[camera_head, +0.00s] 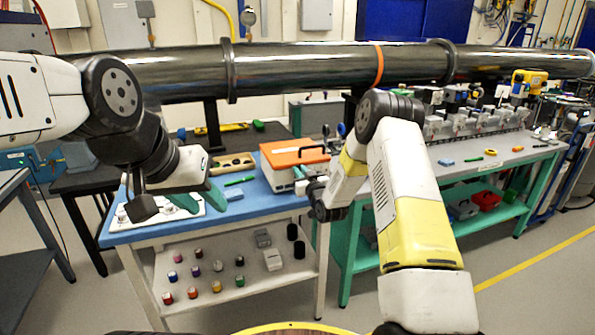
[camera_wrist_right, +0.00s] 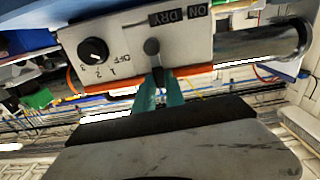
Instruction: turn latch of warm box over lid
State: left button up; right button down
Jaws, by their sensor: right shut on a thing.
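The warm box (camera_head: 283,172) stands on the blue table top with its orange lid (camera_head: 295,152) down and a dark handle on top. In the right wrist view its grey front (camera_wrist_right: 115,50) appears upside down, with the lid's orange edge (camera_wrist_right: 97,87) below. The dark latch (camera_wrist_right: 152,47) is on this front, its arm pointing toward the lid edge. My right gripper (camera_wrist_right: 160,88) has its green fingers shut on the latch arm; the fingers hide its end. In the head view the right gripper (camera_head: 302,178) is at the box's right side. My left gripper (camera_head: 200,199) is open and empty over the table's left part.
A black dial (camera_wrist_right: 93,51) marked OFF, 1, 2, 3 is beside the latch. A wooden block with holes (camera_head: 233,163), a green marker (camera_head: 240,181) and a white tray (camera_head: 150,218) are on the blue table. A long dark pipe (camera_head: 310,66) crosses behind. A green bench (camera_head: 470,170) is at right.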

jog(key=shift+f, duration=0.1)
dwell(0.3)
jog(key=c, duration=1.4)
grip_release()
jog(key=v, duration=0.8)
jog(key=shift+w, duration=0.1)
